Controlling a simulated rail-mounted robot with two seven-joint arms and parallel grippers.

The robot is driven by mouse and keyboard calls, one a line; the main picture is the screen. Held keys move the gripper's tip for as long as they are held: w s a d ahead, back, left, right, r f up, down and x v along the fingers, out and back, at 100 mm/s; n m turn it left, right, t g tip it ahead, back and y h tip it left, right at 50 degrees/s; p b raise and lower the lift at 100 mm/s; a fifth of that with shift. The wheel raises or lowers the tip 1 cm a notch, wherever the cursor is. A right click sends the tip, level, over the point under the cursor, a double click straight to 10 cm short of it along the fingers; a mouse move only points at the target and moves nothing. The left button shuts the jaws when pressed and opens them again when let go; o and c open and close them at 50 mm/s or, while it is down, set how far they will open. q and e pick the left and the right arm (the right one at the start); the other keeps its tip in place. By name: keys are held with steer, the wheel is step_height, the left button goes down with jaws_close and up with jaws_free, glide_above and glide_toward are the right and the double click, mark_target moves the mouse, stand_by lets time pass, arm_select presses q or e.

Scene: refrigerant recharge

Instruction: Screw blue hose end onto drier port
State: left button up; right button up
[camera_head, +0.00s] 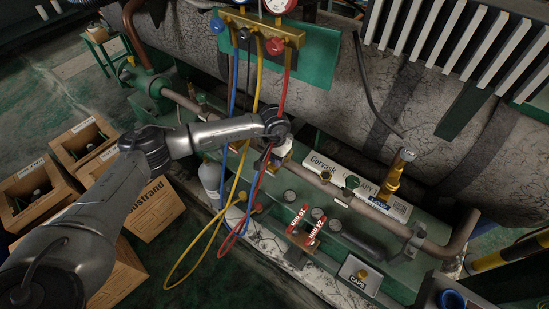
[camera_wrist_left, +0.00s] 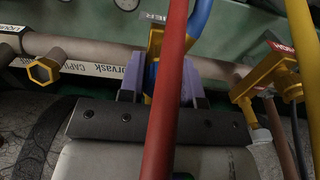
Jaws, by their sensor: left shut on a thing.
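My left gripper (camera_head: 280,152) is at the pipe over the green skid, in the middle of the head view. In the left wrist view its two grey-purple fingers (camera_wrist_left: 161,90) are closed around the blue hose end (camera_wrist_left: 149,78), of which only a sliver shows. A brass fitting (camera_wrist_left: 155,42) stands right beyond the hose end, by a label ending in "IER"; it looks like the drier port. Whether the two touch or are threaded cannot be told. The red hose (camera_wrist_left: 168,90) crosses in front and hides much of the grip. The blue hose (camera_wrist_left: 199,18) runs off at the top.
The gauge manifold (camera_head: 262,27) hangs above, with blue, yellow and red hoses drooping around my left arm. A yellow hose (camera_head: 190,262) loops low on the left. A brass valve (camera_head: 393,180) and a CAPS tray (camera_head: 359,276) are on the right.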

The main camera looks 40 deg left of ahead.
arm_select(q)
steer(key=shift+s+a+f+m+b, duration=0.1)
steer(key=shift+f+m+b, duration=0.2)
steer(key=shift+m, duration=0.7)
steer(key=o, duration=1)
steer(key=shift+r, duration=0.2)
steer(key=shift+o, duration=0.2)
steer(key=shift+r, duration=0.15)
steer(key=shift+r+p, duration=1.55)
steer(key=shift+r, duration=0.6)
